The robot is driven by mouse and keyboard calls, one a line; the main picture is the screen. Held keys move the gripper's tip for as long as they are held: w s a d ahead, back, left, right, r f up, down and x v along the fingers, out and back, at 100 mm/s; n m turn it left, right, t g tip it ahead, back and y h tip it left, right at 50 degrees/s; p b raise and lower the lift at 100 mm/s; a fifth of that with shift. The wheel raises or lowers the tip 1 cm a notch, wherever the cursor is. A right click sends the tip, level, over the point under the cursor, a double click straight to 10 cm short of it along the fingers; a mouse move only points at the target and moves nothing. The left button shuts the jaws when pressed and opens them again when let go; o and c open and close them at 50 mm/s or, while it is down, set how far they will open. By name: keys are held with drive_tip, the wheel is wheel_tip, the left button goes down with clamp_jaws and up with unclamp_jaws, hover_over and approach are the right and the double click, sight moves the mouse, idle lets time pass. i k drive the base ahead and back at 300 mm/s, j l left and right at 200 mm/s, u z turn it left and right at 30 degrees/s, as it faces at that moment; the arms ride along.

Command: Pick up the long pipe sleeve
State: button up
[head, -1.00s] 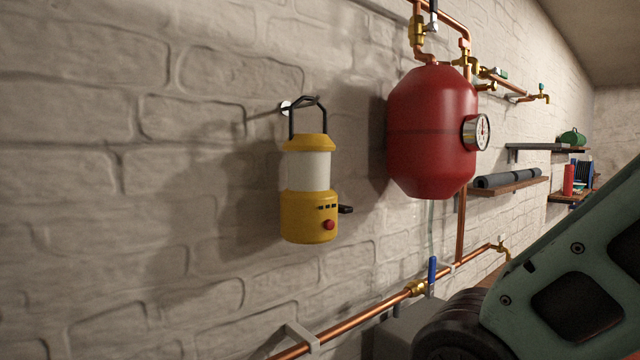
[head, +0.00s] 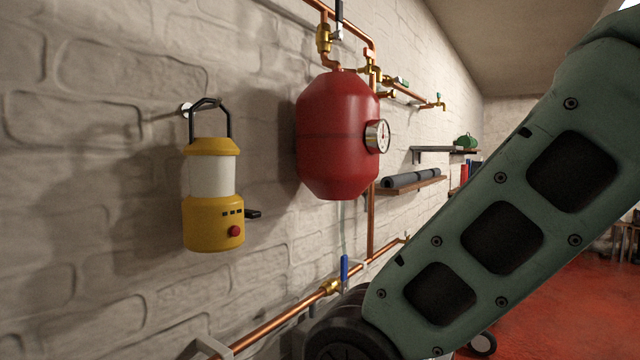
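A dark grey roll or tube (head: 412,178), which looks like the long pipe sleeve, lies on a brown wooden wall shelf (head: 418,187) beyond the red tank. It lies lengthwise along the shelf, and its far end is small in the view. I cannot tell whether it is one piece or more. My green arm link fills the right side of the head view, in front and to the right of the shelf. My gripper is not in view.
A red tank (head: 335,135) with a gauge and copper pipes (head: 260,327) is on the white brick wall. A yellow lantern (head: 213,205) hangs at left. A dark upper shelf (head: 430,153) holds a green item (head: 465,142). Red floor (head: 560,300) shows at right.

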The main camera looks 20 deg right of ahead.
sight(401, 179)
drive_tip(key=l, duration=0.95)
drive_tip(key=k+l+u, duration=0.15)
drive_tip(key=l, duration=0.8)
